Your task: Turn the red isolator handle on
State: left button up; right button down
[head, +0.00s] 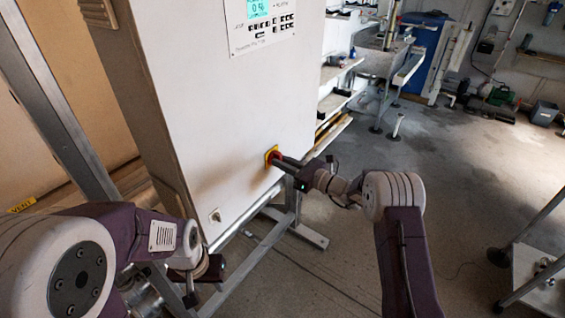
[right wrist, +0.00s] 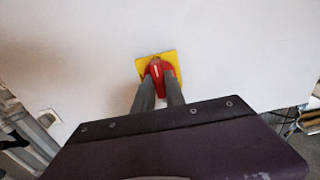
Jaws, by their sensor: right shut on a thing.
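The red isolator handle (right wrist: 158,69) sits on a yellow square plate (right wrist: 171,58) on the white cabinet front. In the head view the yellow plate (head: 271,153) shows low on the cabinet (head: 215,110), with the handle mostly hidden by my right gripper. My right gripper (head: 277,160) is shut on the handle, one finger on each side of it; its fingers show in the right wrist view (right wrist: 158,88). My left gripper (head: 212,268) is low at the front left, away from the handle, and I cannot tell whether it is open.
A control panel with a lit display (head: 258,9) is at the cabinet's top. A small key switch (head: 215,215) is low on the cabinet front. Metal frame legs (head: 290,225) stand below. Shelves and a blue unit (head: 424,50) are behind. The floor at right is mostly clear.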

dwell(0.4)
jog(key=c, duration=1.6)
grip_release()
jog(key=shift+c, duration=0.2)
jog(key=b+v, duration=0.1)
jog(key=v, duration=0.8)
